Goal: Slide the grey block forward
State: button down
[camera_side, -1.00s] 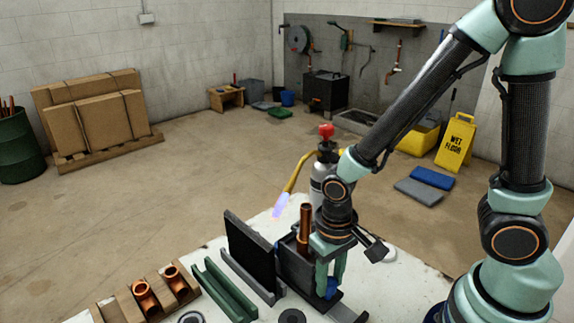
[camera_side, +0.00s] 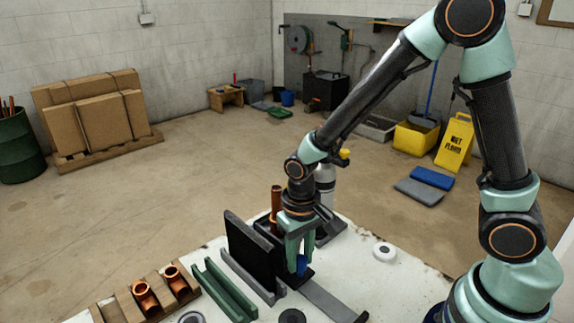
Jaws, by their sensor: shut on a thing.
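The dark grey block (camera_side: 266,228) stands on the white bench, close behind the upright black panel (camera_side: 246,250). A copper pipe (camera_side: 276,203) stands upright in it. My gripper (camera_side: 299,268) points down at the block's near right side and is shut on a small blue piece (camera_side: 302,263), which looks like the block's handle. The gripper and wrist hide much of the block. A flat grey rail (camera_side: 330,300) runs from the block toward the front right.
A green channel (camera_side: 224,290) and a wooden rack with copper fittings (camera_side: 145,296) lie at left. A white roll (camera_side: 384,252) is at right and a dark ring (camera_side: 291,317) at the front. A grey bottle (camera_side: 325,180) stands behind my wrist.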

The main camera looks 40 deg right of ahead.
jog(key=shift+w+a+r, duration=0.1)
jog(key=shift+w+a, duration=0.1)
jog(key=shift+w, duration=0.95)
jog(key=c, duration=0.5)
grip_release()
jog(key=shift+s+d, duration=0.1)
notch_tip(320, 180, up, 12)
jog(key=shift+r, duration=0.1)
jog(key=s+d+r+t, duration=0.2)
jog(key=d, duration=0.1)
jog(key=s+d+r+n+t, duration=0.1)
jog(key=s+d+r+t, duration=0.1)
jog(key=d+r, duration=0.1)
jog(key=s+d+r+t, duration=0.1)
jog(key=s+d+r, duration=0.1)
jog(key=d, duration=0.1)
jog(key=shift+s+d+r+n+t, duration=0.1)
jog(key=shift+s+r+n+t, duration=0.05)
jog(key=shift+r+n+t, duration=0.25)
